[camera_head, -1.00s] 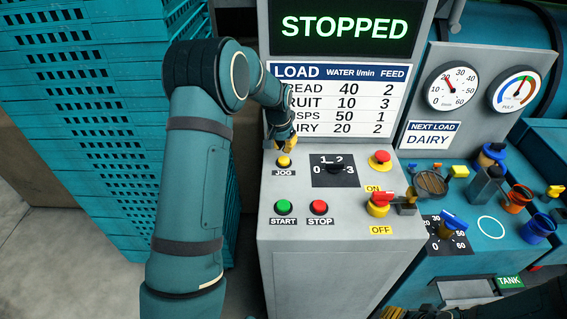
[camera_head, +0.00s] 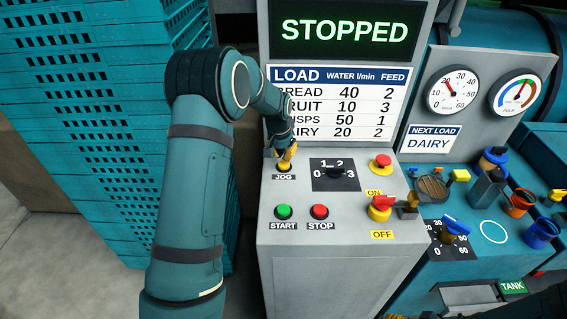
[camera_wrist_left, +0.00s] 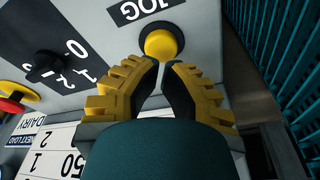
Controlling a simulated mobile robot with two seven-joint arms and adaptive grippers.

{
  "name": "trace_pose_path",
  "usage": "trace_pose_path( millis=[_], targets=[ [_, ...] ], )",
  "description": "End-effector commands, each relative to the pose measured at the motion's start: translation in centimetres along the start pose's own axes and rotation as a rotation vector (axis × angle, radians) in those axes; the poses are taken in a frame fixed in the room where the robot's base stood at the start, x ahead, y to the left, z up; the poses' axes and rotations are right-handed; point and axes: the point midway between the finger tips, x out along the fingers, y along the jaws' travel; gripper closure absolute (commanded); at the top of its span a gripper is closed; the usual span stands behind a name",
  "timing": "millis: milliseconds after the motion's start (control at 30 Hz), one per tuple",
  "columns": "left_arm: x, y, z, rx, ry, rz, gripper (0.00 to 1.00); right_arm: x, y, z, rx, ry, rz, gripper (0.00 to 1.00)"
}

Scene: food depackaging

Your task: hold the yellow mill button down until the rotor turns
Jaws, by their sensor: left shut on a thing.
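The yellow mill button (camera_head: 284,167), labelled JOG, sits on the sloped grey panel (camera_head: 340,240). It also shows in the left wrist view (camera_wrist_left: 161,45). How far the button is pressed cannot be told. The display (camera_head: 344,30) reads STOPPED. The rotor is not visible. Only a sliver of my right gripper (camera_head: 396,316) shows at the bottom edge; its jaws are hidden.
A green START button (camera_head: 284,211) and a red STOP button (camera_head: 320,211) sit in front of the yellow button. A black selector knob (camera_head: 336,172) is to the right. Blue crates (camera_head: 90,110) are stacked at the left. A red-handled ON/OFF switch (camera_head: 380,207) stands further right.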

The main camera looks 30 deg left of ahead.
Motion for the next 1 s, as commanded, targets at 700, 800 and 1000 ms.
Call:
trace_pose_path(
  millis=[700,800,1000],
  targets=[
    [0.2,0.0,0.1,0.0,0.0,0.0,1.0,0.2,0.1,0.0,0.0,0.0,0.0,0.53],
    [0.5,0.0,0.1,0.0,0.0,0.0,1.0,0.3,0.1,0.1,0.0,0.0,0.0,0.53],
    [1.1,0.0,0.2,0.0,0.0,0.0,1.0,0.7,0.3,0.1,0.0,0.0,0.0,0.53]
  ],
)
